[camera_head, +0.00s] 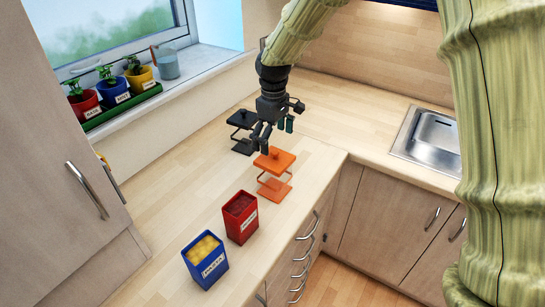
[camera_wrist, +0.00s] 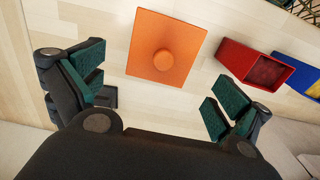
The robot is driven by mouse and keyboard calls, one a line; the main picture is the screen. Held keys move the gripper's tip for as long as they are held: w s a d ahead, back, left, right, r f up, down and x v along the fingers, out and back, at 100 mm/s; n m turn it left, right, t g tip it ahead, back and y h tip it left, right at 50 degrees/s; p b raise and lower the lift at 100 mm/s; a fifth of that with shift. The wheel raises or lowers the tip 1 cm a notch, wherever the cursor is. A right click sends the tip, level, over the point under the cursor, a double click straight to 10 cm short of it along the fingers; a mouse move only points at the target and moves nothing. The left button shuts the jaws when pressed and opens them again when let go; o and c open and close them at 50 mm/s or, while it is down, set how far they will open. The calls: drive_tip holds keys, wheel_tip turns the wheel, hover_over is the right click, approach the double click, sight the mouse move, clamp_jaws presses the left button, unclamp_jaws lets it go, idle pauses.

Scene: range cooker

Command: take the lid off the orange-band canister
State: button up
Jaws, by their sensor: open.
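The orange-band canister (camera_head: 274,191) stands on the worktop, with an orange base, a see-through middle and a square orange lid (camera_head: 280,162) on top. In the wrist view the lid (camera_wrist: 140,45) is seen from above, with a round knob (camera_wrist: 164,60) at its centre. My gripper (camera_head: 276,130) is open and empty, pointing down just above and behind the canister, apart from the lid. In the wrist view my gripper's fingers (camera_wrist: 156,90) are spread wide, with the knob above the line between their tips.
A black canister (camera_head: 242,119) stands close behind to the left. An open red canister (camera_head: 241,218) and an open blue canister (camera_head: 206,262) with yellow contents stand in front. Potted herbs (camera_head: 113,90) line the windowsill. A sink (camera_head: 430,140) is at right; worktop between is clear.

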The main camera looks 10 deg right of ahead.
sight(275, 150)
drive_tip(key=shift+f, duration=0.25)
drive_tip(key=shift+s+d+f+p, duration=0.1)
drive_tip(key=shift+s+f+p, duration=0.25)
drive_tip(key=shift+f+p, duration=0.3)
drive_tip(key=shift+d+f+p, duration=0.1)
drive_tip(key=shift+f+p, duration=0.75)
drive_tip(key=shift+f, duration=1.15)
drive_tip(key=c, duration=0.8)
